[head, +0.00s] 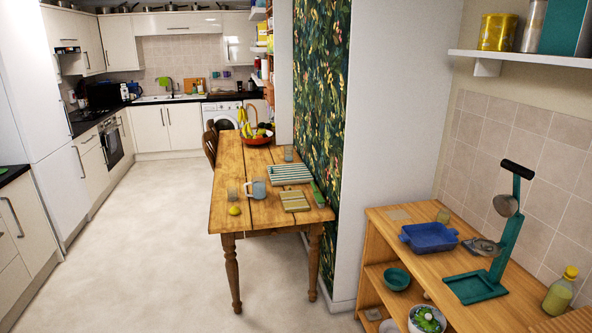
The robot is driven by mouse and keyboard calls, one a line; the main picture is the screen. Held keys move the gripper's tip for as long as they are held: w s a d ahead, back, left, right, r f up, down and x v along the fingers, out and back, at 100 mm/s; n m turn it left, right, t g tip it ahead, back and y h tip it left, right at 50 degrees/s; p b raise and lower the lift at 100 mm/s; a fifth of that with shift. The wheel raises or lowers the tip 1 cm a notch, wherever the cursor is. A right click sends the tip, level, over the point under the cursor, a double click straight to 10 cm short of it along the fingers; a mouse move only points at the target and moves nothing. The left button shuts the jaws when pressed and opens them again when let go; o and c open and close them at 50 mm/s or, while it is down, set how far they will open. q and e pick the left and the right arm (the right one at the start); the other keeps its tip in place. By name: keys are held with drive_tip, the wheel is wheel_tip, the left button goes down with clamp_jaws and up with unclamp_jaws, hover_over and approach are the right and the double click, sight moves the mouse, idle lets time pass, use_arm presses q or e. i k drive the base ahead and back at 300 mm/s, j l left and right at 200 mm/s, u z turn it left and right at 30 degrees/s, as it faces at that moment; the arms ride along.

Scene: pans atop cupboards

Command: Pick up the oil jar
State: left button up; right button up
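A bottle with a yellow-green cap and pale yellow contents (559,294), which looks like the oil jar, stands upright on the wooden sideboard (398,215) at the far right. Neither of my grippers shows in the head view.
A blue dish (430,237) and a green stand with a black-handled ladle (505,235) are on the sideboard, the stand left of the bottle. A wall shelf (530,61) with tins hangs above. A wooden table (219,212) stands left; the floor (150,235) beside it is clear.

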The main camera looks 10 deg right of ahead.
sight(443, 216)
drive_tip(key=i, duration=2.6)
drive_tip(key=i+z, duration=0.2)
drive_tip(key=z, duration=0.25)
drive_tip(key=i+j+z, duration=0.1)
drive_tip(key=z, duration=0.3)
drive_tip(key=i+j+z, duration=0.1)
drive_tip(key=z, duration=0.35)
drive_tip(key=i+j+z, duration=0.25)
drive_tip(key=z, duration=0.15)
drive_tip(key=i+j+z, duration=0.1)
drive_tip(key=z, duration=0.35)
drive_tip(key=i+z, duration=0.1)
drive_tip(key=z, duration=0.35)
drive_tip(key=i+j+z, duration=0.1)
drive_tip(key=z, duration=0.35)
drive_tip(key=i+j+z, duration=0.1)
drive_tip(key=z, duration=0.35)
drive_tip(key=j+z, duration=0.25)
drive_tip(key=z, duration=0.2)
